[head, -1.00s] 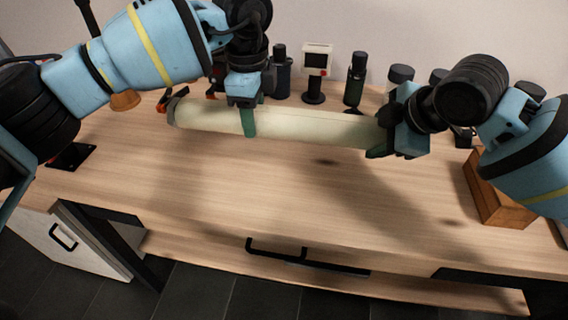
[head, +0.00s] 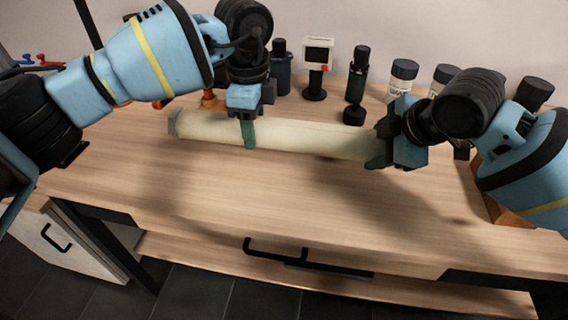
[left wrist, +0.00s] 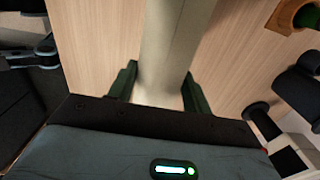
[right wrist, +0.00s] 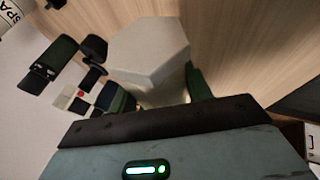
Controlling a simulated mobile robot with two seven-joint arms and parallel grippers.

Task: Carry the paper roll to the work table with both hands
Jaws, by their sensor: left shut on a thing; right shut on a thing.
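The paper roll (head: 310,138) is a long pale cream cylinder. It lies roughly level across the head view, over the wooden work table (head: 250,200). Whether it touches the table top is hard to tell. My left gripper (head: 249,134) is shut on the roll left of its middle, with green fingers on either side; the left wrist view shows the roll (left wrist: 175,45) between them. My right gripper (head: 376,160) is shut on the roll at its right end. In the right wrist view the roll's blunt end (right wrist: 150,50) sticks out past the fingers.
Along the back stand a small screen device (head: 318,65), dark bottles (head: 357,75) and white-labelled jars (head: 403,75). A wooden box (head: 495,205) is partly behind my right arm. The table's front middle is clear. A drawer cabinet (head: 70,245) is below left.

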